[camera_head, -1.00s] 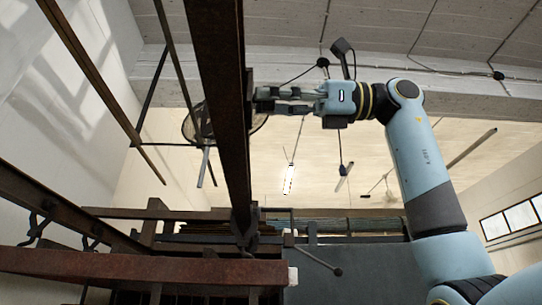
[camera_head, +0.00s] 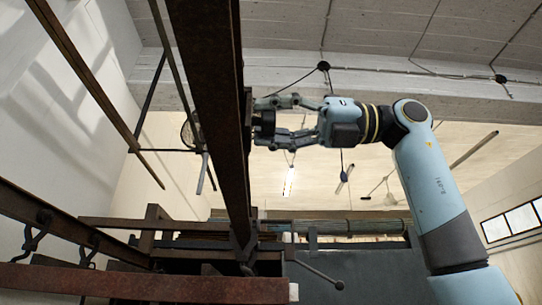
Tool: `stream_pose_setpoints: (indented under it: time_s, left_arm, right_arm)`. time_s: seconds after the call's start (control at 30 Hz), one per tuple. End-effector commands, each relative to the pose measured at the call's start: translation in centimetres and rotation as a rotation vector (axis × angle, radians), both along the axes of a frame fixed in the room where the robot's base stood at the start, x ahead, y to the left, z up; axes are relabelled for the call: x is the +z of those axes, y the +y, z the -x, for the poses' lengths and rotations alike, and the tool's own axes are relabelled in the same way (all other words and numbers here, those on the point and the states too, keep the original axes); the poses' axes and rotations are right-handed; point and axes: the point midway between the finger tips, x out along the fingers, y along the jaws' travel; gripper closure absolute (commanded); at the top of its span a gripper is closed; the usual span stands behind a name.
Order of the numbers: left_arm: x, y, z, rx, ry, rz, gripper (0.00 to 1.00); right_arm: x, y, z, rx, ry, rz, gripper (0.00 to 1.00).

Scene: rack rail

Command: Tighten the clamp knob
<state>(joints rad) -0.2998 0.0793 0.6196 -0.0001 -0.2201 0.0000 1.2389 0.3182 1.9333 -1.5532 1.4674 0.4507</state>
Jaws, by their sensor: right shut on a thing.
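My right gripper (camera_head: 265,121) reaches in from the right to the side of the upright rusty rail (camera_head: 225,110). Its fingers sit above and below a small dark clamp knob (camera_head: 267,125) at the rail's right face and are shut on it. The fingers hide part of the knob, and its seat on the rail is hard to make out. My left gripper is not in view.
Rusty horizontal beams (camera_head: 140,284) cross the lower left, with dark hooks (camera_head: 38,232) on one. A thin lever with a ball end (camera_head: 338,285) sticks out at the lower middle. A slanted bar (camera_head: 90,85) stands at left.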

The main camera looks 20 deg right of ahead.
Motion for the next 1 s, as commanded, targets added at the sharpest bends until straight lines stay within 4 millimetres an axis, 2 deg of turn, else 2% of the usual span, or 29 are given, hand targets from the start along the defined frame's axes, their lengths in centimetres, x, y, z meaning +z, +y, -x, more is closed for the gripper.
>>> stream_pose_setpoints:
  time_s: [1.0]
  left_arm:
    - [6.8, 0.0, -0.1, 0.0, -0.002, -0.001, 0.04]
  right_arm:
    - [0.0, -0.1, -0.2, -0.002, 0.904, -0.26, 0.95]
